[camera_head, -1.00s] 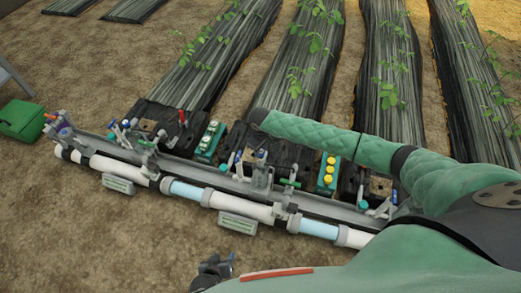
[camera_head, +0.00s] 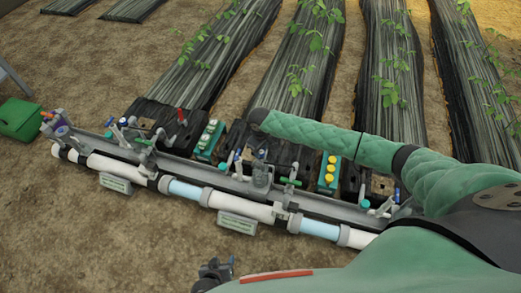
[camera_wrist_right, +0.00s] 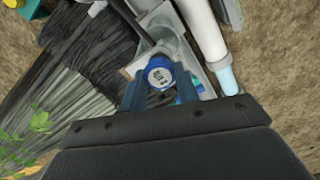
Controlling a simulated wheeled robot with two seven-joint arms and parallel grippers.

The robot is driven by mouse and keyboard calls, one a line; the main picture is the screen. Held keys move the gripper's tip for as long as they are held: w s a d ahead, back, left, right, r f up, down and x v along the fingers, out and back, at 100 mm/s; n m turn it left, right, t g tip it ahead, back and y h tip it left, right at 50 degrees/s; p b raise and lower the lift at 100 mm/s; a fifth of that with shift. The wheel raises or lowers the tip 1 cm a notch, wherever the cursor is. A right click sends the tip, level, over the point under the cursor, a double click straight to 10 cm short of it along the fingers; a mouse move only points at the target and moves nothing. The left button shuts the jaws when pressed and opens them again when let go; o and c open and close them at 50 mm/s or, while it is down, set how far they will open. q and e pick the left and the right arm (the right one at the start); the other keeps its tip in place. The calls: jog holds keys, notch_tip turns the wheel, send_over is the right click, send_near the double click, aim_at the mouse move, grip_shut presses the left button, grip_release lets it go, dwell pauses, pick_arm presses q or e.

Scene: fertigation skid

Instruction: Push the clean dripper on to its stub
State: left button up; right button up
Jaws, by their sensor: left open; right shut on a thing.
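In the right wrist view my right gripper (camera_wrist_right: 156,92) is shut on a round blue dripper (camera_wrist_right: 160,75) with a white, dark-marked face. It is over a grey bracket (camera_wrist_right: 185,50) beside the pipe. Whether the dripper touches a stub is hidden by the dripper and the fingers. In the head view my right arm reaches over the middle of the skid, and I cannot make out its gripper there. My left gripper (camera_head: 216,268) appears dark, open and empty at the bottom edge, away from the skid.
A long pipe (camera_head: 105,166) on a grey rail carries several valves and brackets. A tray of pale drippers (camera_head: 210,138) and a tray of yellow ones (camera_head: 328,172) stand behind it. A green box (camera_head: 18,118) is at far left.

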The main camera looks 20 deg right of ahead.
jog(key=shift+f+p, duration=0.2)
jog(key=shift+p, duration=0.15)
jog(key=shift+f+p, duration=0.3)
jog(key=shift+f, duration=0.35)
dwell(0.3)
jog(key=shift+f+p, duration=0.35)
jog(key=shift+p, duration=0.35)
dwell(0.6)
jog(key=shift+f, duration=0.2)
jog(key=shift+p, duration=0.45)
jog(key=o, duration=1)
jog(key=shift+f, duration=0.1)
